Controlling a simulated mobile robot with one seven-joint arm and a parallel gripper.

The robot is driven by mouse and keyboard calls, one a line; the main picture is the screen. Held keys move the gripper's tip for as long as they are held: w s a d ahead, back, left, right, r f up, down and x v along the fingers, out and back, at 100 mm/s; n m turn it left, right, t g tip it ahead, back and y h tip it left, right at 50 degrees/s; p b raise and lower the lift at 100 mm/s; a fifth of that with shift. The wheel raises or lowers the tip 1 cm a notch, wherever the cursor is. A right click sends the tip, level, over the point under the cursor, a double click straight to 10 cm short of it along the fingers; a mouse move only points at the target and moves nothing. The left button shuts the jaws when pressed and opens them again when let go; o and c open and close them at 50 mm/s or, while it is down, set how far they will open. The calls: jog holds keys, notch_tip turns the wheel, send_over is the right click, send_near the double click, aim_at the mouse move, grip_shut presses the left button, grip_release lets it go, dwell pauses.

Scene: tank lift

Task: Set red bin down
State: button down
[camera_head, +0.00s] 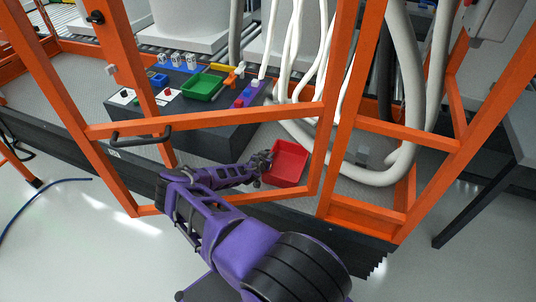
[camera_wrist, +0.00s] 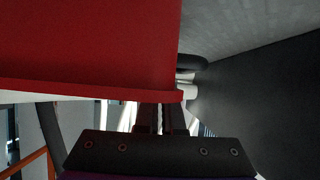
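The red bin (camera_head: 285,163) is an open-topped box just beyond the orange frame, low over the grey lift platform. In the head view I cannot tell whether it touches the platform. My gripper (camera_head: 262,161) is at the bin's left side, reaching through the orange frame. In the wrist view the bin (camera_wrist: 90,45) fills the upper left as a large red wall with a lip along its lower edge. My gripper's fingers (camera_wrist: 162,118) meet that lip, and the rim appears to be between them. The fingertips are hidden behind the bin.
The orange frame (camera_head: 215,119) surrounds my arm, with bars close above and to the right. Thick grey hoses (camera_head: 408,120) hang to the right. Grey platform floor (camera_head: 345,190) shows beside the bin.

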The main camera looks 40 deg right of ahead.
jog(key=shift+r, duration=0.1)
jog(key=shift+s, duration=0.1)
jog(key=c, duration=1)
grip_release()
jog(key=shift+c, duration=0.2)
jog(key=shift+a+r, duration=0.2)
jog(key=shift+r, duration=0.05)
jog(key=p+v, duration=0.2)
jog(key=v, duration=0.9)
jog(key=shift+s+a, duration=0.2)
jog(key=shift+a, duration=0.05)
jog(key=shift+w, duration=0.1)
